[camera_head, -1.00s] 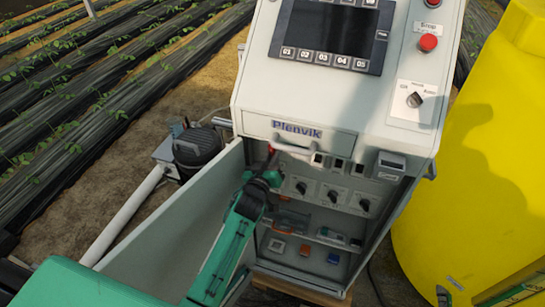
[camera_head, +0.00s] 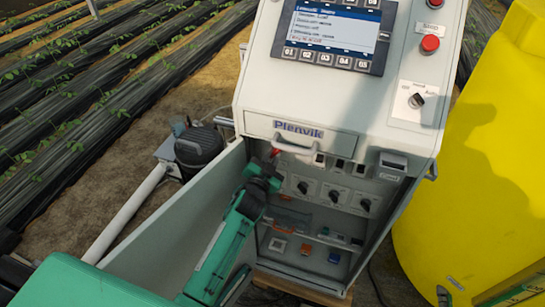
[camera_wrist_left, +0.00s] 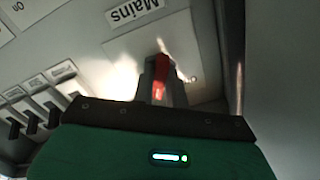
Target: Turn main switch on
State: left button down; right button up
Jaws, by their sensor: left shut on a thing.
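The main switch has a red handle (camera_wrist_left: 159,88) on a pale plate, under a label (camera_wrist_left: 140,10) reading "Mains" in the left wrist view. A bit of red at the switch (camera_head: 275,153) shows in the head view, at the upper left inside the open cabinet. My left gripper (camera_head: 270,163) reaches into the cabinet and is shut on the red handle; its fingers hide part of it. The display (camera_head: 332,30) on the sloped panel is lit and shows lines of text. My right gripper is not in view.
The cabinet door (camera_head: 185,215) stands open left of my left arm. A drawer handle (camera_head: 295,146) sits just above the opening. Several black knobs (camera_head: 334,196) and small boxes are inside. A red button (camera_head: 430,44) is on the panel. A yellow tank (camera_head: 480,170) stands right.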

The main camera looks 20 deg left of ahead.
pick_arm(q)
jog(key=shift+m, duration=1.3)
jog(key=c, duration=1.4)
grip_release()
jog(key=s+b, duration=0.3)
jog(key=s, duration=1.1)
jog(key=shift+a, duration=0.25)
jog(key=shift+w, duration=0.1)
